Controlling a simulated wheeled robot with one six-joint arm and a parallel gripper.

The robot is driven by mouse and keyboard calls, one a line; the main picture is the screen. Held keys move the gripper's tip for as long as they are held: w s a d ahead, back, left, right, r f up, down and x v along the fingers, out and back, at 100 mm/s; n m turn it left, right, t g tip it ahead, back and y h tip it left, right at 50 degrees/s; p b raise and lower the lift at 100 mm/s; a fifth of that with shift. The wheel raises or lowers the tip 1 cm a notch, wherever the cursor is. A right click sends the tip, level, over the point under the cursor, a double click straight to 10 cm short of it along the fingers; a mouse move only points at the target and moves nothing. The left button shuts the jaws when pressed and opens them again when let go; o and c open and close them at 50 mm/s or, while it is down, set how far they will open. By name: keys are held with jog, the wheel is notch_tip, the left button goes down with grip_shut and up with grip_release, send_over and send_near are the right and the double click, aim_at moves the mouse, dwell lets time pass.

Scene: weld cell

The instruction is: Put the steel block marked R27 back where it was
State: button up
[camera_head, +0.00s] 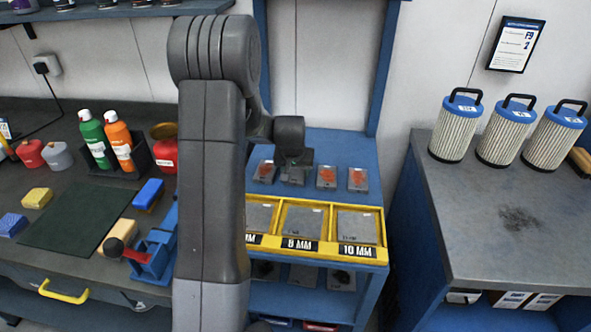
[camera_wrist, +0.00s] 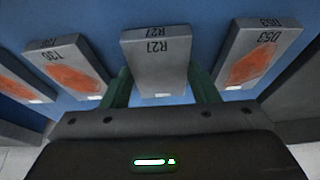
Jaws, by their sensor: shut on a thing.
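The grey steel block marked R27 (camera_wrist: 157,66) is between the two green fingers of my gripper (camera_wrist: 160,88) in the wrist view. The fingers are shut on its sides. It is bare grey, with no orange patch on the face I see. In the head view my gripper (camera_head: 293,174) is over the blue shelf, in the row of blocks, and mostly hides R27. The block marked D53 (camera_wrist: 262,52) is to its right and another marked block (camera_wrist: 72,66) to its left, both with orange patches. I cannot tell whether R27 touches the shelf.
A yellow tray (camera_head: 384,240) with thickness labels stands in front of the row. Orange-patched blocks flank my gripper, one left (camera_head: 264,172) and two right (camera_head: 327,178). Three filters (camera_head: 455,127) stand on the right bench. The left bench (camera_head: 30,240) holds bottles and sponges.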

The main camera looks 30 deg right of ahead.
jog(key=shift+f, duration=0.1)
jog(key=o, duration=1.6)
jog(key=shift+c, duration=0.2)
jog(key=shift+r, duration=0.45)
jog(key=b+v, duration=0.1)
jog(key=v, duration=1)
jog(key=shift+s+a+r, duration=0.15)
jog(key=shift+s+a, duration=0.05)
jog(key=p+x, duration=0.1)
jog(key=x, duration=1.1)
jog(key=shift+d, duration=0.1)
jog(key=shift+r, duration=1.4)
